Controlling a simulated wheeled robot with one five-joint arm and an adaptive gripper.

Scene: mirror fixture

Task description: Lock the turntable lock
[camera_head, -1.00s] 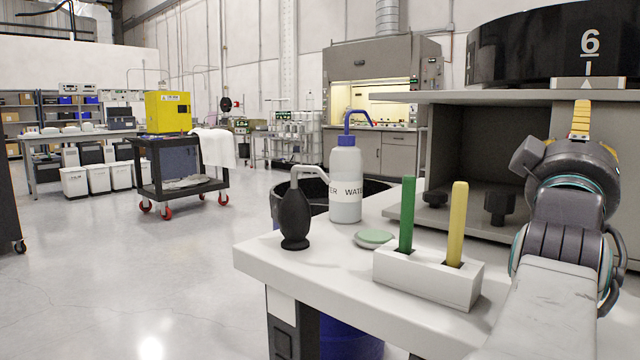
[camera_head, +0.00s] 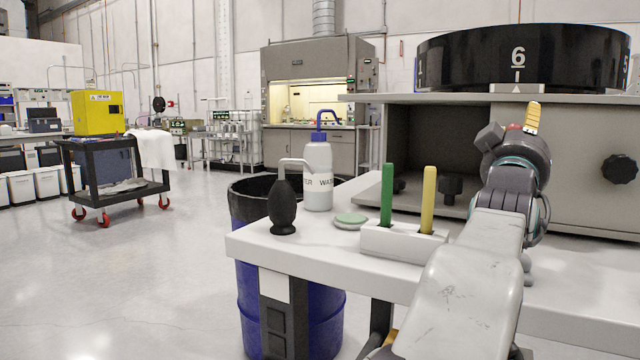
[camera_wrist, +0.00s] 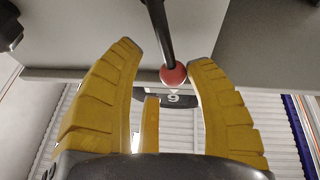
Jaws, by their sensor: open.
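The turntable (camera_head: 570,62) is a black drum marked 6, on top of a grey cabinet. A dark rod with a red ball end (camera_wrist: 173,75), perhaps the lock lever, shows in the wrist view. The ball sits between the yellow fingers of my gripper (camera_wrist: 166,58), which are spread on both sides of it with visible gaps. The digit mark appears upside down behind it. In the head view my gripper (camera_head: 533,115) is in front of the cabinet top, just below the drum's mark; a bit of red shows beside it and the rod is hidden.
The cabinet (camera_head: 580,135) has a black star knob (camera_head: 619,169) on its front and an open compartment with dark knobs. On the white bench (camera_head: 290,252) stand a wash bottle (camera_head: 318,175), a black bulb (camera_head: 283,207) and a holder (camera_head: 400,243) with green and yellow sticks.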

